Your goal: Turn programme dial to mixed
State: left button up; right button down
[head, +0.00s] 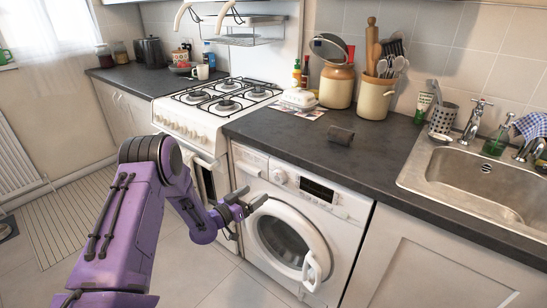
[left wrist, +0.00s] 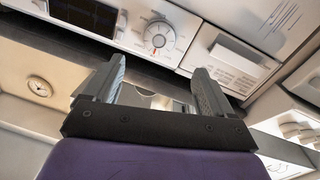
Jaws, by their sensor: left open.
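The white washing machine (head: 330,200) stands under the dark counter, with its round door closed. Its programme dial (head: 279,177) is a white knob on the upper front panel, between the detergent drawer (head: 249,163) and the dark display (head: 317,190). In the left wrist view the dial (left wrist: 159,35) has a small red mark on it and a printed scale around it; the labels are too small to read. My left gripper (head: 250,197) is open and empty, below and left of the dial and apart from it. Its two fingers (left wrist: 158,72) spread below the dial in the wrist view.
The counter edge (head: 300,165) overhangs just above the panel. The washer door handle (head: 312,270) sticks out at the lower right. The white cooker (head: 190,125) stands to the left. A dark cylinder (head: 341,135) lies on the counter. The floor in front is clear.

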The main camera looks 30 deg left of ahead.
aim_at(277, 178)
pick_arm(q)
jog(key=w, duration=0.3)
jog(key=w+d, duration=0.1)
jog(key=w, duration=0.6)
jog(key=shift+w+d+r, duration=0.1)
jog(key=shift+w+d, duration=0.2)
jog(key=shift+d, duration=0.05)
jog(key=c, duration=1)
jog(key=shift+d, duration=0.15)
jog(key=shift+c, duration=0.2)
